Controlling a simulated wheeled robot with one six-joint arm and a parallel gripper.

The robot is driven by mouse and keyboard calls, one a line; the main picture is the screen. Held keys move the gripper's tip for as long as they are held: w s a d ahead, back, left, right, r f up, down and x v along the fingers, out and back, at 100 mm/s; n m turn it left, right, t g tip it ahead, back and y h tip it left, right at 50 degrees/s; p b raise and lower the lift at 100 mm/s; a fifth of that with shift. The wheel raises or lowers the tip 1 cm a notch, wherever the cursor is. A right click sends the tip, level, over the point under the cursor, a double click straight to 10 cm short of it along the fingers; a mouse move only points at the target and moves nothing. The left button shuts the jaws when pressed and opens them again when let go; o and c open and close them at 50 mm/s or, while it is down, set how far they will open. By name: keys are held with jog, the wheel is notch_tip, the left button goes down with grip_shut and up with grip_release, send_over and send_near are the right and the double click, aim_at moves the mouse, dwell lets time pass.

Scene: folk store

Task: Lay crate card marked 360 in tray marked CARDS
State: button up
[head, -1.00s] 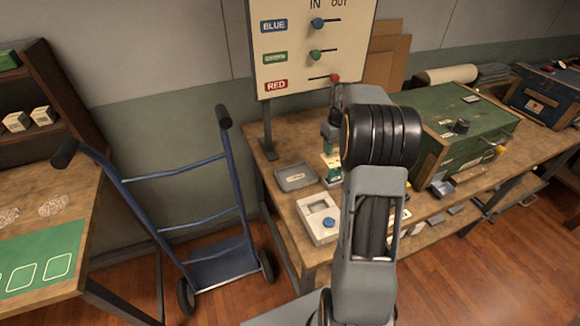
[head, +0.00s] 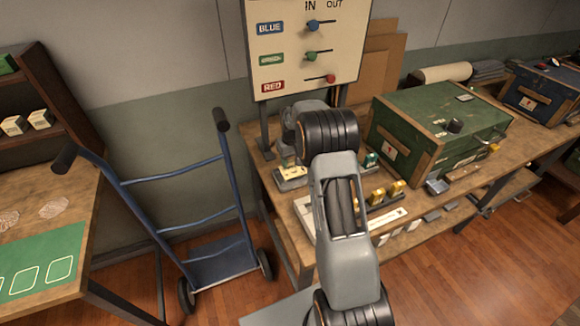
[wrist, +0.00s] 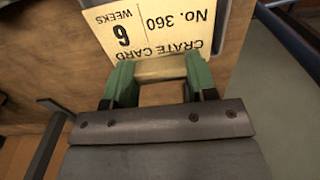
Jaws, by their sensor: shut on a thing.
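The cream crate card (wrist: 150,28) is marked No. 360, 6 weeks, and appears upside down in the wrist view. My gripper (wrist: 160,76) is shut on the card's edge with its green fingers. In the head view my gripper (head: 288,160) is at the workbench's left end, and the card (head: 292,172) shows pale beneath it. The card is over or in the small grey tray (head: 291,185); I cannot tell whether it touches. The tray's label is hidden.
A green chest (head: 425,125) stands on the bench to the right, with small yellow-topped items (head: 386,193) in front of it. The IN/OUT board (head: 305,45) rises close behind my arm. A blue hand truck (head: 185,220) stands left of the bench.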

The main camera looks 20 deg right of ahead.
aim_at(290, 165)
jog(key=shift+w+a+f+p, duration=0.1)
jog(key=shift+a+f+p, duration=0.1)
jog(key=shift+f, duration=0.75)
jog(key=shift+w+a+f+p, duration=0.1)
jog(key=shift+f+p, duration=0.1)
jog(key=shift+f, duration=0.7)
